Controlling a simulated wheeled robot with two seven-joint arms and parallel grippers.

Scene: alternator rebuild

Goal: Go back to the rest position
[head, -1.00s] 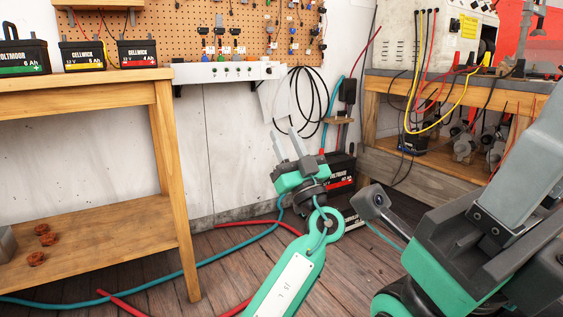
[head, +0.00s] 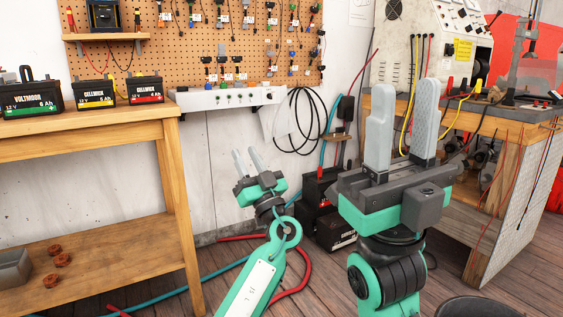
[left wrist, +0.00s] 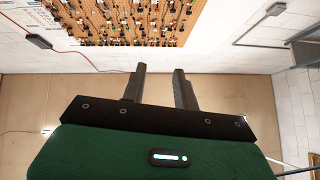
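My left gripper (head: 248,161) is in the middle of the head view, fingers pointing up, with a gap between them and nothing in it. In the left wrist view its two fingers (left wrist: 159,88) stand apart and empty, with the pegboard wall beyond. My right gripper (head: 403,112) is larger and nearer, to the right in the head view. Its two pale fingers point up and stand apart with nothing between them. Both grippers are in free air, clear of the benches.
A wooden bench (head: 75,135) with several batteries is at the left. A second bench (head: 500,190) with a test machine (head: 432,45) is at the right. Black batteries (head: 325,225) stand on the floor behind my grippers. Red and blue hoses (head: 225,275) lie on the wooden floor.

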